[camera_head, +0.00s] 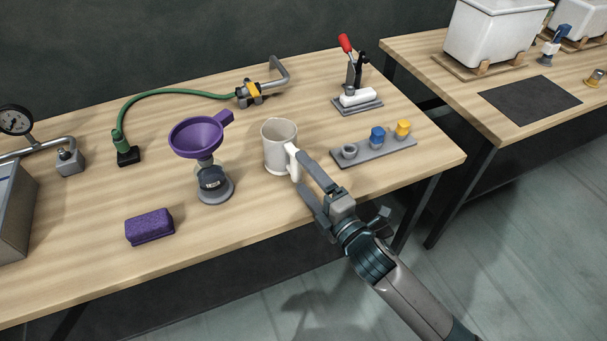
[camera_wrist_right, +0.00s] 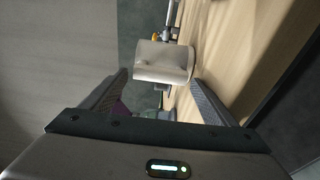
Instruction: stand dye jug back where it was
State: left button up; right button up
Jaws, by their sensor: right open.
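The dye jug, a white mug-like jug (camera_head: 279,150), stands upright on the wooden workbench, its handle (camera_head: 293,163) turned toward my right gripper. My right gripper (camera_head: 309,182) is open, its fingers at the handle side of the jug. In the right wrist view the pale jug (camera_wrist_right: 163,62) shows ahead, between and beyond the tips of the open fingers (camera_wrist_right: 158,88). I cannot tell whether a finger touches the handle. My left gripper is not in view.
A purple funnel (camera_head: 197,136) sits on a glass vessel (camera_head: 213,182) left of the jug. A purple sponge (camera_head: 150,227) lies in front. A grey tray (camera_head: 374,152) with small coloured caps and a red-handled clamp (camera_head: 356,85) stand to the right. The bench's front middle is clear.

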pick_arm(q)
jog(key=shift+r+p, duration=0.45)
pick_arm(e)
jog(key=shift+f+v, duration=0.2)
jog(key=shift+v, duration=0.6)
jog(key=shift+f+v, duration=0.15)
jog(key=shift+v, duration=0.65)
jog(key=shift+f+v, duration=0.2)
jog(key=shift+v, duration=0.55)
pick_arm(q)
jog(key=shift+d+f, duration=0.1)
pick_arm(e)
jog(key=shift+r, duration=0.15)
jog(key=shift+d, duration=0.1)
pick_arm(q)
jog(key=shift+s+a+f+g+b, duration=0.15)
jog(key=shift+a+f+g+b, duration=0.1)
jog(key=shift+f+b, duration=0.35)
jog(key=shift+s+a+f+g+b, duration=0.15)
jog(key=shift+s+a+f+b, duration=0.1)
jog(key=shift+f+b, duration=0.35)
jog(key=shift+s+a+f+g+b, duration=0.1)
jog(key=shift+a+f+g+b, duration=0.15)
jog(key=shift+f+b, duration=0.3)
pick_arm(e)
jog(key=v, duration=1.7)
jog(key=shift+s+r, duration=0.2)
jog(key=shift+r, duration=0.05)
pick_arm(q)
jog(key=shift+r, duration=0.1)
